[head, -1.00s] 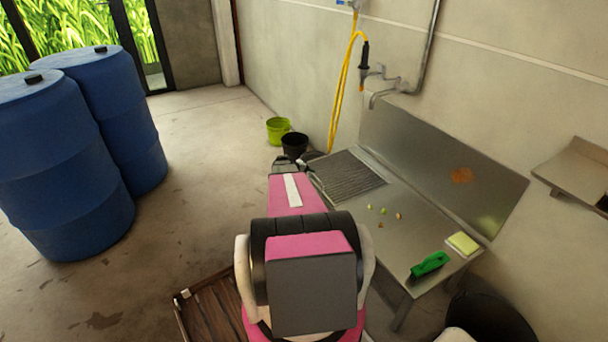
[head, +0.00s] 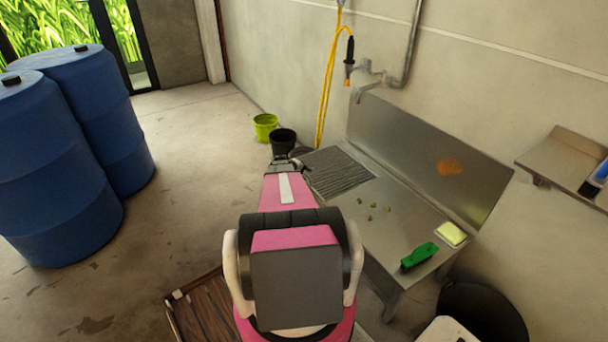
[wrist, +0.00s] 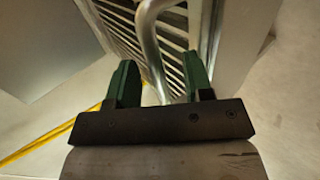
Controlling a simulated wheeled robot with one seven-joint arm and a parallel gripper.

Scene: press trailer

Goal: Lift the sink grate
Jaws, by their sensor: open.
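The sink grate (head: 338,174), a dark slatted panel, lies in the left end of the steel sink bench (head: 405,220). My gripper (head: 283,162) is at the grate's left end in the head view, partly hidden by my own arm. In the wrist view my gripper (wrist: 159,65) is open, with two green fingers apart. The grate's slats (wrist: 125,30) show beyond the fingers. A curved metal tube (wrist: 149,40) runs between the fingers in that view. I cannot tell whether it belongs to the grate or touches a finger.
The tap (head: 366,90) and yellow hose (head: 327,90) are on the wall above the bench. Food bits (head: 372,208), a green brush (head: 419,257) and a sponge (head: 451,234) lie on it. A black bucket (head: 283,141) and green bucket (head: 265,126) stand beyond my gripper. Blue barrels (head: 60,160) stand left.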

